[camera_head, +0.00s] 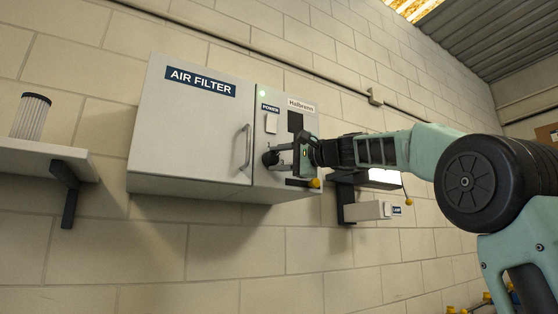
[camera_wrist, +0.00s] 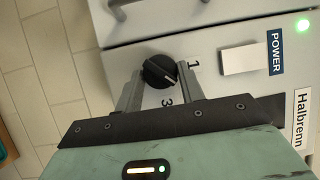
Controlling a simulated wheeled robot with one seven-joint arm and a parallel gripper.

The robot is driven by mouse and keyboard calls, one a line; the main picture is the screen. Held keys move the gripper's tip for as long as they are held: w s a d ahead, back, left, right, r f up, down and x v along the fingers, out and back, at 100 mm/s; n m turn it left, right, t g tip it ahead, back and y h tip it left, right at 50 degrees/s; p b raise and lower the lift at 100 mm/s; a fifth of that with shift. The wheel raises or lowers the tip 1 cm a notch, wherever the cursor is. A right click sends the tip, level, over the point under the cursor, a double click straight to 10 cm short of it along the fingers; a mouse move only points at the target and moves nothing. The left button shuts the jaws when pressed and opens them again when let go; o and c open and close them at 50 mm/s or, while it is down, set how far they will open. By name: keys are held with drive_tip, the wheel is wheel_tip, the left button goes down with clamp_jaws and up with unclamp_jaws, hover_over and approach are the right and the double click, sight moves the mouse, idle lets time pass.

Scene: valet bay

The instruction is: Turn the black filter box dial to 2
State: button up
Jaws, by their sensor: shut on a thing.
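The black dial (camera_wrist: 156,70) is on the front of the grey air filter box (camera_head: 190,125). In the head view the dial (camera_head: 269,158) shows at the left of my gripper (camera_head: 285,155). In the wrist view my gripper (camera_wrist: 160,84) is shut on the dial, one finger at each side. A pale pointer line on the dial runs toward the lower right of the picture, between the numerals 1 and 3. The numeral 2 does not show; the right finger covers part of the panel there.
A white power switch (camera_wrist: 242,59) sits beside the dial, near a lit green lamp (camera_wrist: 303,25). The box's door handle (camera_head: 245,147) is left of the dial. A shelf (camera_head: 35,155) bears a pleated filter (camera_head: 31,116). A lamp unit (camera_head: 368,210) is at lower right.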

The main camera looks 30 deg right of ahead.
drive_tip(key=o, duration=1)
drive_tip(key=shift+c, duration=0.2)
drive_tip(key=shift+d, duration=0.1)
drive_tip(key=b+v, duration=0.6)
drive_tip(key=v, duration=1.1)
drive_tip(key=shift+s, duration=0.2)
